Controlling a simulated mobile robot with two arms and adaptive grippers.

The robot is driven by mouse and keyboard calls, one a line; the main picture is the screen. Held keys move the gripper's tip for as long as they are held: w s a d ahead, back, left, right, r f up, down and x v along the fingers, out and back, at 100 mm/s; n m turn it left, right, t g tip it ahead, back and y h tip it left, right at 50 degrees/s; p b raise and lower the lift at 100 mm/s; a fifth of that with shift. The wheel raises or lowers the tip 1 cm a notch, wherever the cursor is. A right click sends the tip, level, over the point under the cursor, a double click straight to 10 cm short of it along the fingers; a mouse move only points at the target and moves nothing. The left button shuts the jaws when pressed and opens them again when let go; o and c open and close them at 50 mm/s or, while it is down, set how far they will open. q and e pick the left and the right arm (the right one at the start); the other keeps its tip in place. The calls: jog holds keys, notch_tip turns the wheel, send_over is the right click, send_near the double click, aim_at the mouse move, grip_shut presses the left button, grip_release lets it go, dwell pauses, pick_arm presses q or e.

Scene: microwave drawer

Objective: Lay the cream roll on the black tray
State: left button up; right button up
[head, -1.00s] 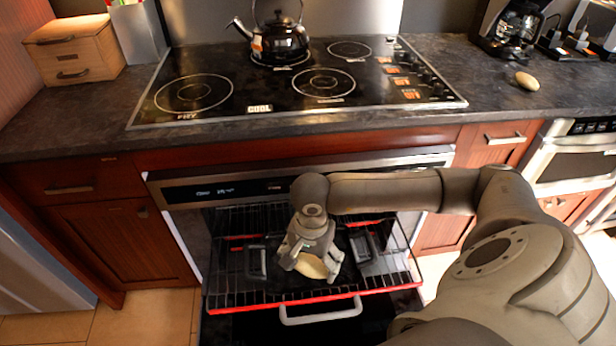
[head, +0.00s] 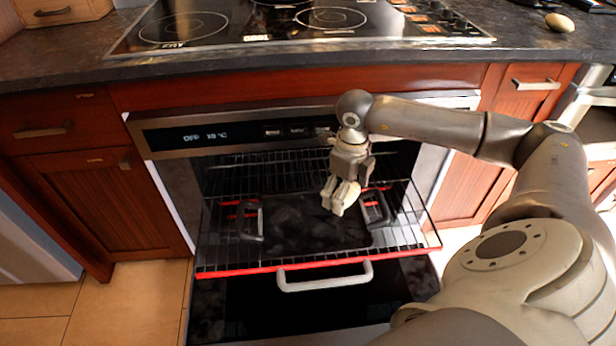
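The black tray (head: 290,226), with upright handles at its left and right ends, lies on the pulled-out oven rack. Its visible surface is bare. My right gripper (head: 340,197) is above the tray's right part, near its right handle, pointing down. It appears shut on the pale cream roll (head: 341,203), which shows only as a small piece between the fingers. The fingers hide most of the roll. I cannot tell whether the roll touches the tray. My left gripper is not in view.
The wire rack (head: 215,255) has a red front edge, above the lowered oven door with its light handle (head: 325,277). The oven's control panel (head: 235,134) and counter edge are behind my arm. Another pale oval item (head: 559,22) lies on the counter at the right.

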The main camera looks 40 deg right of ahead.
jog(key=w+a+f, duration=0.4)
jog(key=w+a, duration=0.2)
jog(key=w, duration=0.1)
jog(key=b, duration=0.2)
send_near(291, 222)
jog(key=shift+s+d+f, duration=0.45)
jog(key=shift+s+f, duration=0.2)
jog(key=shift+s, duration=0.05)
jog(key=shift+w+a+f, duration=0.35)
jog(key=shift+w+f, duration=0.1)
jog(key=shift+f, duration=0.2)
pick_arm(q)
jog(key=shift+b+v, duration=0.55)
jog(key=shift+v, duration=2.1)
pick_arm(e)
jog(key=shift+w+f, duration=0.15)
jog(key=shift+f, duration=1.55)
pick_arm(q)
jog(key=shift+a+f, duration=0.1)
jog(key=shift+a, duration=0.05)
pick_arm(e)
jog(key=shift+a+f, duration=0.1)
jog(key=o, duration=0.9)
